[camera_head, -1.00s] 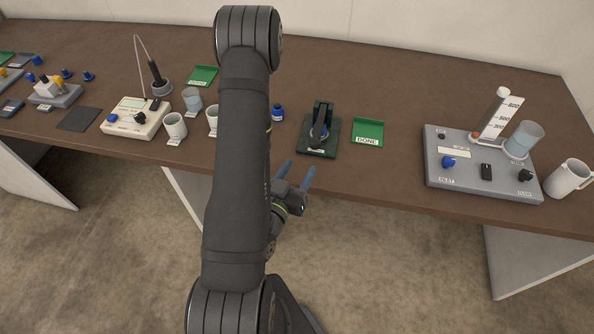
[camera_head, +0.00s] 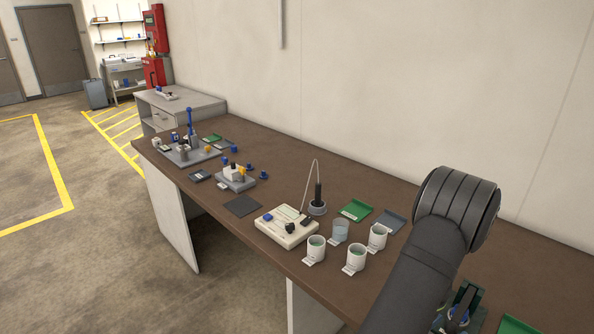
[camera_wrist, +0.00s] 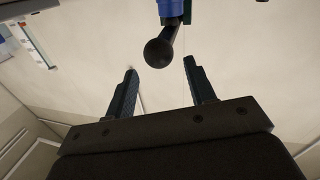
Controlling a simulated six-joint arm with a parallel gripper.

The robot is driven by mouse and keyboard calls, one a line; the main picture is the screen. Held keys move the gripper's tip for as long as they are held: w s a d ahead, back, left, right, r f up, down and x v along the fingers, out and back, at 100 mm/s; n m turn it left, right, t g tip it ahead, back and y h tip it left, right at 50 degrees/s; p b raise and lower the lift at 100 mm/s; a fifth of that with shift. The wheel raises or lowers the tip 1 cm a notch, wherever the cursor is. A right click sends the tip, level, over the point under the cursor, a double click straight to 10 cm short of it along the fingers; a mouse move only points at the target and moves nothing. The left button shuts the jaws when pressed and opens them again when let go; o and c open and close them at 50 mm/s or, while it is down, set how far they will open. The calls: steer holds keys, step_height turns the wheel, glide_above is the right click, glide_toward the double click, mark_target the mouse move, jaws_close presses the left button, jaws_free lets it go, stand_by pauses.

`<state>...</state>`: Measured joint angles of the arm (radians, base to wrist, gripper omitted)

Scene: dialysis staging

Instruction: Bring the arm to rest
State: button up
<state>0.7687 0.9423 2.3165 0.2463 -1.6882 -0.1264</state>
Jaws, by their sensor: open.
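My gripper (camera_wrist: 160,80) shows in the wrist view with its two dark fingers spread apart and nothing held between them. A black ball-ended lever (camera_wrist: 158,53) with a blue part beside it shows just past the fingertips; I cannot tell how near it is. In the head view my arm covers the lower right, and my gripper is out of sight. A dark green fixture (camera_head: 466,302) with a black lever is partly hidden at the bottom edge beside my arm.
The brown table (camera_head: 275,160) runs along the wall. White cups (camera_head: 356,257), a cream device (camera_head: 287,227), a green tray (camera_head: 355,211) and a grey tray (camera_head: 390,222) stand left of my arm. Another green tray (camera_head: 516,327) is cut off at the bottom right.

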mark_target(454, 324)
steer(key=x, duration=0.3)
steer(key=shift+d, duration=0.1)
steer(key=shift+r, duration=0.1)
steer(key=shift+s+a, duration=0.1)
steer(key=shift+a, duration=0.2)
steer(key=v, duration=1.2)
steer(key=x, duration=1.3)
steer(key=shift+r, duration=0.2)
steer(key=w+d+r, duration=0.8)
steer(key=r, duration=0.5)
steer(key=shift+f+v, duration=0.15)
steer(key=shift+v, duration=1)
steer(key=shift+f+v, duration=0.1)
steer(key=shift+v, duration=1.05)
